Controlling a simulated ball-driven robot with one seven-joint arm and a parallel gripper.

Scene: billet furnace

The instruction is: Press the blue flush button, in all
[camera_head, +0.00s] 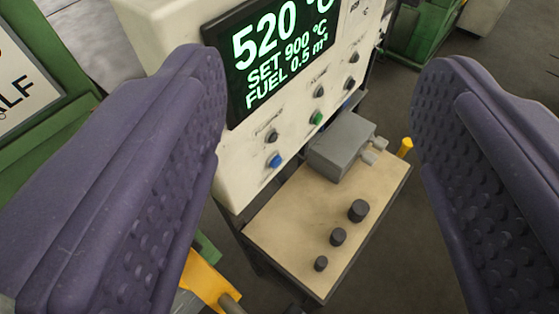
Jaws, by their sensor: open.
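The blue flush button (275,161) is a small round button low on the front of a cream control panel (225,173). It sits just below a dark button (272,136). My gripper (325,110) is open, with one purple padded finger at the left and one at the right of the view. Nothing is between the fingertips except the view of the panel farther off. The blue button lies between the fingers in the picture, nearer the left one, and no finger touches it.
The panel has a display (270,55) reading 520 °C, a green button (317,118) and several dark buttons. Below is a tan shelf (290,230) with a grey box (340,146) and black knobs (358,210). A green frame stands left; grey floor is at right.

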